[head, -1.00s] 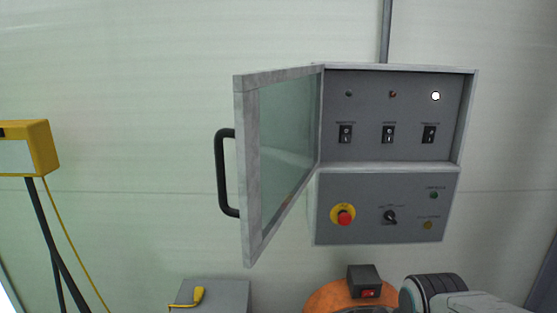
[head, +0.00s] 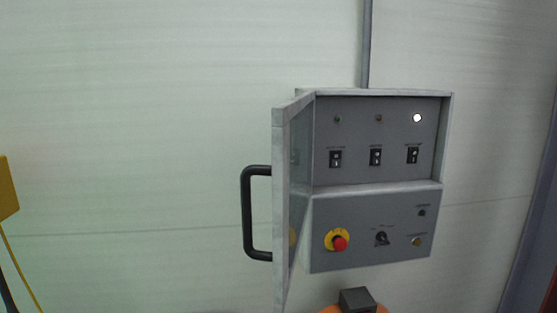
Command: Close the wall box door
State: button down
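The wall box (head: 379,145) is fixed on the white wall, right of the middle in the head view. Its door (head: 280,200) stands open, hinged at the box's left side and swung out toward me, seen nearly edge-on. A black bar handle (head: 247,213) is on the door's outer face, on the left. The upper recess shows several indicator lamps and rocker switches. The lower panel (head: 318,218) carries a red emergency button on a yellow ring and a rotary knob. My gripper is not in view.
A grey conduit (head: 366,45) runs up the wall above the box. A dark box on an orange part (head: 357,300) shows at the bottom edge. A yellow object (head: 8,188) with a cable is at the far left. The wall left of the door is bare.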

aim_at(291, 169)
jog(key=j+z, duration=0.3)
jog(key=j, duration=0.6)
jog(key=i+j, duration=0.15)
jog(key=j, duration=0.3)
jog(key=i+j, duration=0.1)
jog(key=j, duration=0.35)
jog(key=i+j+z, duration=0.1)
jog(key=j, duration=0.35)
jog(key=i+j, duration=0.2)
jog(key=j, duration=0.25)
jog(key=i+j, duration=0.1)
jog(key=j, duration=0.35)
